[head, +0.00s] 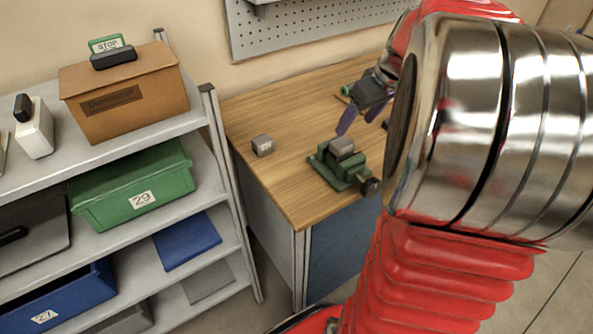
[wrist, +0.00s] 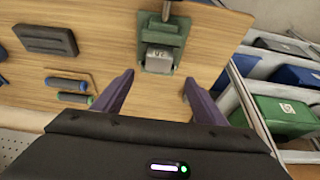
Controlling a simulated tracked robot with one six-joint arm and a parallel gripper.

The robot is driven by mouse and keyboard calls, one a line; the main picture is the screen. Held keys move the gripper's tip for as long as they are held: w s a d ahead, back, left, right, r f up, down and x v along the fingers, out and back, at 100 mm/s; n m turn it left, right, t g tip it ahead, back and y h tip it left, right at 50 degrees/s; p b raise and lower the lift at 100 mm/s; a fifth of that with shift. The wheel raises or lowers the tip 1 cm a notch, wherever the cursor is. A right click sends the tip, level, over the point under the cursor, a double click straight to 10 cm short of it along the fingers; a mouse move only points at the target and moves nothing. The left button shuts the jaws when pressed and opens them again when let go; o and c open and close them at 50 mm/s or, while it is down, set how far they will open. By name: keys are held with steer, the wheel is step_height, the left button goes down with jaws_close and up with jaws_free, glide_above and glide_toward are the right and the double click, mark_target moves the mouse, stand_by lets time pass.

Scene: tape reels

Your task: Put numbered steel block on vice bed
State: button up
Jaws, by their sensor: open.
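A green vice (head: 335,172) stands on the wooden bench, and it also shows in the wrist view (wrist: 172,30). A grey steel block (head: 341,147) with dark number markings sits on the vice; the wrist view shows its marked face (wrist: 158,58). In the head view my gripper (head: 350,118) is above the bench behind the vice, partly hidden by my arm.
A dark grey block-like object (wrist: 45,39) and tools with blue and green handles (wrist: 72,91) lie on the bench (head: 290,190). A shelf rack at left holds a green bin (head: 135,190), a blue bin (head: 65,300) and a cardboard box (head: 125,92).

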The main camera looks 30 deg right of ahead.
steer(key=s+a, duration=0.4)
steer(key=a, duration=0.6)
steer(key=s+a, duration=0.4)
steer(key=a, duration=0.7)
steer(key=s+a+t, duration=0.1)
steer(key=s+a, duration=0.3)
steer(key=a, duration=0.6)
steer(key=shift+a+f, duration=0.2)
